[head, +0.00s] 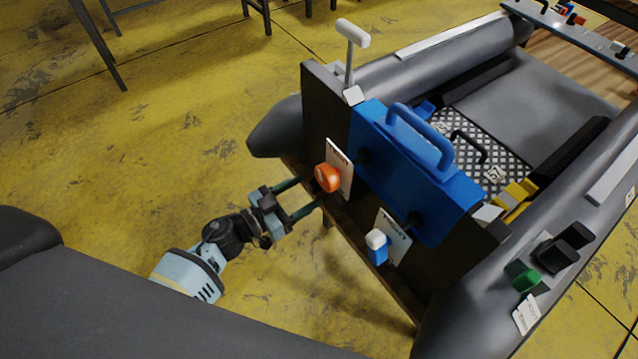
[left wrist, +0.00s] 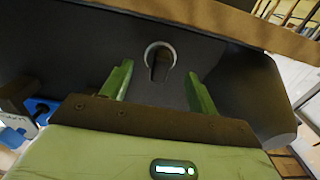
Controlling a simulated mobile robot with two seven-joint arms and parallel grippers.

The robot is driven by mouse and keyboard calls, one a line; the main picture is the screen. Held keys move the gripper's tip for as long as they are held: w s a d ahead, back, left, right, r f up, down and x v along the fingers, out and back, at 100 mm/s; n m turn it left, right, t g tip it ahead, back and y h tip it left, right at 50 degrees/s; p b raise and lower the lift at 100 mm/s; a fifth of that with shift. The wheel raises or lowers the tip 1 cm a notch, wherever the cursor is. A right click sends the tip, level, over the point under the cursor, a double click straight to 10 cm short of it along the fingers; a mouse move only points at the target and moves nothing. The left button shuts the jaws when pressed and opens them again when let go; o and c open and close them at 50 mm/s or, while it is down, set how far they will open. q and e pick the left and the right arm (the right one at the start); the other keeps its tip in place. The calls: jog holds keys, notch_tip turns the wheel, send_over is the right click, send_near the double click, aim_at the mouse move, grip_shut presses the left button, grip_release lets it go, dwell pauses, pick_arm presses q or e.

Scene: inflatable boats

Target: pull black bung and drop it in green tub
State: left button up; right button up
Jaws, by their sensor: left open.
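My left gripper (head: 308,194) is open beside the dark transom board (head: 328,118), its fingertips close to the orange knob in the head view. In the left wrist view its two green fingers (left wrist: 160,70) stand apart with nothing between them. Just beyond them is a light grey ring (left wrist: 161,55) around a dark centre on a dark surface. I cannot make out the bung in the head view. No green tub shows in either view. My right gripper is not in view.
An orange knob (head: 327,178) and a blue-and-white fitting (head: 377,247) sit on the transom near labels. A blue box with a handle (head: 418,170) straddles its top. The grey boat tube (head: 490,300) carries black and green fittings.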

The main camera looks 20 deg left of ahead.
aim_at(310, 189)
pick_arm(q)
jog(key=x, duration=0.2)
jog(key=shift+w+d, duration=0.2)
jog(key=shift+w, duration=0.1)
jog(key=shift+w+d, duration=0.25)
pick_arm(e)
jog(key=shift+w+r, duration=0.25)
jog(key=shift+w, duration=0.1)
pick_arm(q)
jog(key=shift+p, duration=0.4)
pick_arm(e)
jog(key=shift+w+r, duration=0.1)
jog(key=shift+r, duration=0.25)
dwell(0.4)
pick_arm(q)
grip_shut()
jog(key=shift+p+v, duration=0.9)
jog(key=shift+v, duration=2.05)
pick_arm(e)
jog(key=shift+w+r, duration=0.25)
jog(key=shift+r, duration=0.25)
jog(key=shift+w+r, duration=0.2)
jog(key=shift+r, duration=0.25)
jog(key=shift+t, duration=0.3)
